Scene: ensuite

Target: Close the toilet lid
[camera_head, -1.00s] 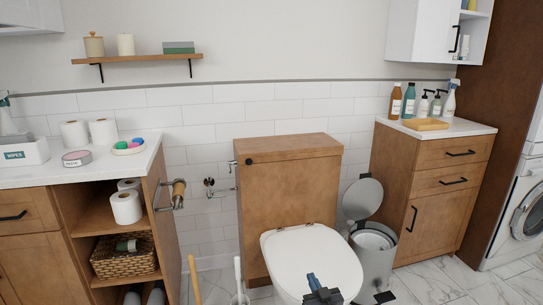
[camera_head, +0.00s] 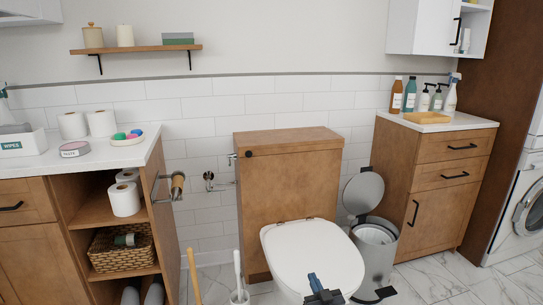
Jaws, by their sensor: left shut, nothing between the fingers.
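The toilet (camera_head: 300,292) stands at the bottom centre, in front of a wooden cistern cabinet (camera_head: 290,195). Its white lid (camera_head: 308,250) lies down flat over the bowl. My left gripper (camera_head: 313,281) shows at the bottom of the view, in front of the lid's near part. It is shut with nothing between its fingers. I cannot tell if it touches the lid. My right gripper is not in view.
A pedal bin (camera_head: 376,262) with its round lid (camera_head: 363,194) raised stands right of the toilet. A toilet brush (camera_head: 239,280) and a wooden handle (camera_head: 194,275) stand at left. Wooden cabinets stand on both sides: the left one (camera_head: 160,215) and the right one (camera_head: 425,185).

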